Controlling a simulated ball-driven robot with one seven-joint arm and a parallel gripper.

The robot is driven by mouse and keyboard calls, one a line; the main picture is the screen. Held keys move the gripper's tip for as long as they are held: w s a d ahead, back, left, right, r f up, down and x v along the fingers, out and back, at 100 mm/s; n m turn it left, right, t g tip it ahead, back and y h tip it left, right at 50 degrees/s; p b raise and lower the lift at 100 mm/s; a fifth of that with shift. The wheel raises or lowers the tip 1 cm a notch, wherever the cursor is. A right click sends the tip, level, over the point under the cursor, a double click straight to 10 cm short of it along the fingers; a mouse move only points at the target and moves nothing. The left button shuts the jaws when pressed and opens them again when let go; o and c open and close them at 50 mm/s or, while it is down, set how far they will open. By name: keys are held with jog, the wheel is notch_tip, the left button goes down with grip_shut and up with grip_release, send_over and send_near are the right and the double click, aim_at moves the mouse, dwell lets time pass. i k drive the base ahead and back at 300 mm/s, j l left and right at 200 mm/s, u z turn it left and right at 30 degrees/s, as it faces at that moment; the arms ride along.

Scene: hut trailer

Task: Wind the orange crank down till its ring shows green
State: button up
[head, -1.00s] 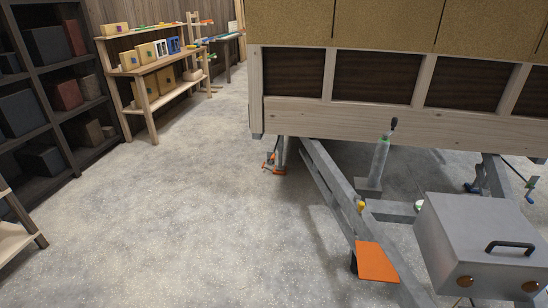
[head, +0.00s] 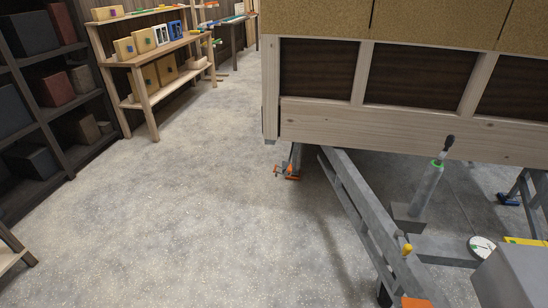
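The orange crank (head: 288,173) shows in the head view, low down at the foot of a grey post under the near left corner of the hut trailer. It is small and far off; I cannot make out its ring or the ring's colour. My gripper is not in the head view, so its state does not show.
The trailer's wooden side (head: 390,128) fills the upper right. Its grey drawbar (head: 362,215) slopes to the lower right, with an orange plate (head: 416,302) and a grey box (head: 510,277). Shelves (head: 150,75) stand at left. The floor (head: 170,220) between is clear.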

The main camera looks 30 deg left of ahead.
aim_at(289, 169)
jog(key=i+j+u, duration=0.1)
jog(key=i+j, duration=0.55)
jog(key=i, duration=0.2)
jog(key=i+j+u, duration=0.15)
jog(key=i+j, duration=0.15)
jog(key=i, duration=0.15)
jog(key=i+j+u, duration=0.1)
jog(key=i+j, duration=0.15)
jog(key=i, duration=0.2)
jog(key=i+j, duration=0.2)
jog(key=i, duration=0.25)
jog(key=i+j+u, duration=0.15)
jog(key=i, duration=0.3)
jog(key=j, duration=0.1)
